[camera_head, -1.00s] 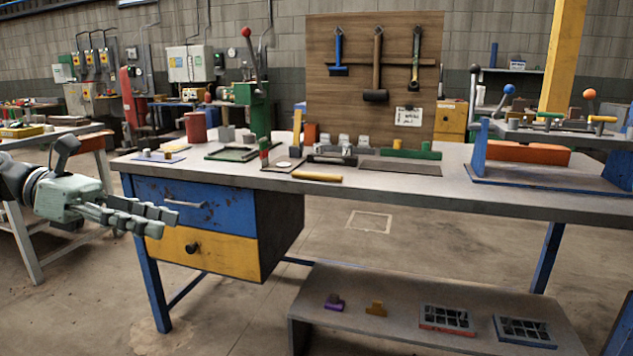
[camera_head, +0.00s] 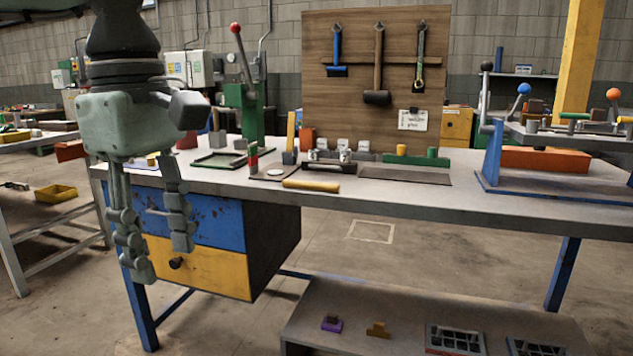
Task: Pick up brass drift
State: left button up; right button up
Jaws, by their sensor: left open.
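The brass drift appears to be the yellow rod (camera_head: 311,185) lying flat near the front edge of the grey workbench (camera_head: 400,200), left of the middle. My left gripper (camera_head: 161,258) hangs at the left, fingers pointing down and apart, with nothing between them. In the picture it is left of the rod, in front of the blue and yellow drawers (camera_head: 215,270); it is clearly apart from the rod. The gripper covers the bench's left end and part of the drawers. My right gripper is not in view.
Behind the rod are a dark mat (camera_head: 405,175), a black holder (camera_head: 330,163) and a green tray (camera_head: 218,158). A pegboard (camera_head: 350,100) with hanging tools stands behind. A blue lever press (camera_head: 490,150) is at right. A low shelf (camera_head: 390,310) stands below.

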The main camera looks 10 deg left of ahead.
aim_at(287, 183)
jog(key=i, duration=1.7)
